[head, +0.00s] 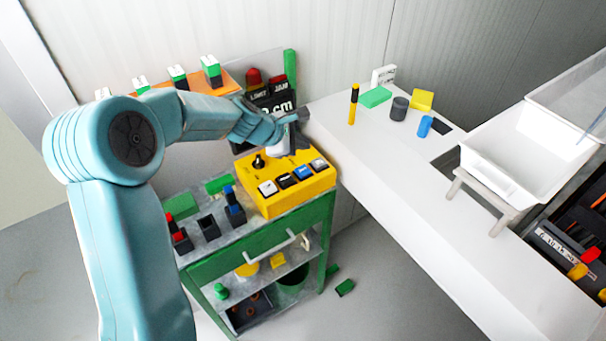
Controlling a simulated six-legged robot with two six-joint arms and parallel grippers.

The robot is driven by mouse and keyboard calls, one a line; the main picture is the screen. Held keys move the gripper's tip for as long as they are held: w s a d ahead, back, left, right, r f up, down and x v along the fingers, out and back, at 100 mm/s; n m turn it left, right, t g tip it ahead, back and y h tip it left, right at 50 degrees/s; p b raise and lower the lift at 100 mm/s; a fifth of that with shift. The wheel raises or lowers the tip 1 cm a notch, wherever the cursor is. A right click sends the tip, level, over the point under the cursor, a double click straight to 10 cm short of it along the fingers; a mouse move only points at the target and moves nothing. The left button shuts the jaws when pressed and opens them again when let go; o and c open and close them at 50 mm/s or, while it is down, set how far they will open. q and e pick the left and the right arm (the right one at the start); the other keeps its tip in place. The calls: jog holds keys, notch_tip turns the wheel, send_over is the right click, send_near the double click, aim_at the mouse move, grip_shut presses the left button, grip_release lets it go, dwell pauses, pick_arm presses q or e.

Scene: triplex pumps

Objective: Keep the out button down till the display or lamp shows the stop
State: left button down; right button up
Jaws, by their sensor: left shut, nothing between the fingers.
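A yellow control box (272,207) stands on the green cart. On it are a black joystick (258,161) and a front row of buttons: a white one (268,188), a black one (287,180), a blue one (303,172) and another white one (318,165). Their labels are too small to read, so I cannot tell which is out. Behind is a black display (272,101) ending in "cm", its digits partly hidden by my arm. Red lamps marked LIMIT (254,78) and JAM (278,82) sit on top. My left gripper (297,147) is shut and empty over the box's back right, behind the buttons. My right gripper is out of view.
The cart top (210,255) holds green, black, red and blue parts. A white counter (400,190) at right bears small blocks, a marker (353,104) and a white tray (515,150). A green piece (345,288) lies on the floor.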

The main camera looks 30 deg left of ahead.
aim_at(301, 172)
pick_arm(q)
notch_tip(301, 172, down, 6)
jog(key=b, duration=0.4)
jog(key=shift+b, duration=0.35)
jog(key=shift+f, duration=0.1)
dwell(1.4)
jog(key=shift+f+b, duration=0.3)
jog(key=shift+b, duration=0.05)
